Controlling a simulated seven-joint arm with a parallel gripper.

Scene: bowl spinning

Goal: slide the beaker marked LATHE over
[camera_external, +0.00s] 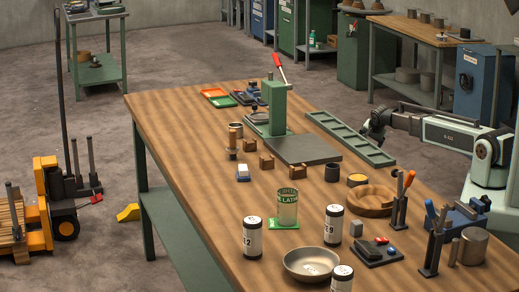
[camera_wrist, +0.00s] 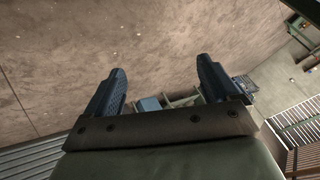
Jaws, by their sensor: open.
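The beaker marked LATHE (camera_external: 287,207) is a clear greenish cylinder standing upright on a green square mat (camera_external: 283,224) on the wooden table, in the external view. Its lettering is partly legible. The beaker is not in the wrist view.
White labelled canisters (camera_external: 252,238) (camera_external: 333,225) flank the beaker. A metal bowl (camera_external: 311,263) sits in front of it. A wooden ring dish (camera_external: 370,201), a tool holder (camera_external: 399,208) and a green press (camera_external: 272,110) stand nearby. The table's left side (camera_external: 190,150) is clear.

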